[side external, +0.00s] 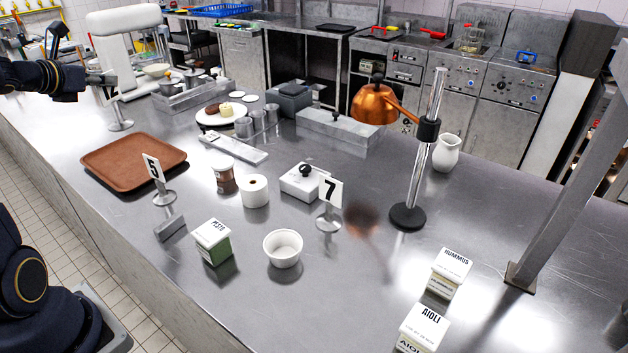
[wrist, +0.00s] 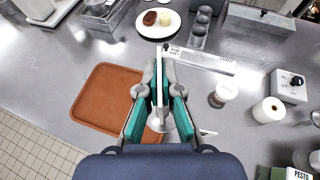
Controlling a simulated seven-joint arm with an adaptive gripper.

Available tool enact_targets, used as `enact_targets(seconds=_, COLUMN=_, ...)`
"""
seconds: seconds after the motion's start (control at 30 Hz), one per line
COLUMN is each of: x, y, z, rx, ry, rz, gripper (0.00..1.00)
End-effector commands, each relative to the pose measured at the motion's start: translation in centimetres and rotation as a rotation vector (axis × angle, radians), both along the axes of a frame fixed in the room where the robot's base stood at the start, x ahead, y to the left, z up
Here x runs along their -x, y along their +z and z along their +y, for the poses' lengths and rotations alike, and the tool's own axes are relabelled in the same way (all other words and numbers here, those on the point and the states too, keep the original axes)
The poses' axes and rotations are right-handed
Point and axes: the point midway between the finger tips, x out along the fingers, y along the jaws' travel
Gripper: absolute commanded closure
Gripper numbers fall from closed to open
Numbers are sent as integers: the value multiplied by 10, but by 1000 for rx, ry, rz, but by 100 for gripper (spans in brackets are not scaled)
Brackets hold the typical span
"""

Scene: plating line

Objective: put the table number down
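My gripper (side external: 103,78) is at the upper left of the side view, above the counter near the brown tray. It also shows in the wrist view (wrist: 160,85), with its teal-padded fingers shut on a table number (wrist: 159,68). The held number's white plate is edge-on there, so its figure cannot be read. Its round metal base (side external: 120,125) hangs below the gripper and looks raised above the counter. Two other table numbers stand upright on the counter: a 5 (side external: 153,168) beside the tray, and a 7 (side external: 330,190) near the middle.
The brown tray (side external: 110,168) is empty. A grey block (side external: 171,228), pesto box (side external: 213,243), white bowl (side external: 283,249), paper roll (side external: 255,191) and jar (side external: 225,179) stand nearby. A copper lamp (side external: 374,103) rises at right. The counter's front-left edge is close to the tray.

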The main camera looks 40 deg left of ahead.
Motion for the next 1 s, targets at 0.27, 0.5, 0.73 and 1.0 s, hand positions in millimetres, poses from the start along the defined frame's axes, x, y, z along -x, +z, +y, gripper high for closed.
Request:
enact_targets(seconds=0.27, x=13, y=-26, z=13, rx=6, ry=49, rz=1, gripper=100)
enact_targets(seconds=0.5, x=7, y=-53, z=17, rx=3, ry=44, rz=1, gripper=100)
enact_targets(seconds=0.73, x=-35, y=-79, z=51, rx=2, ry=43, rz=2, gripper=100)
enact_targets(seconds=1.0, x=-79, y=-124, z=88, rx=3, ry=42, rz=1, gripper=100)
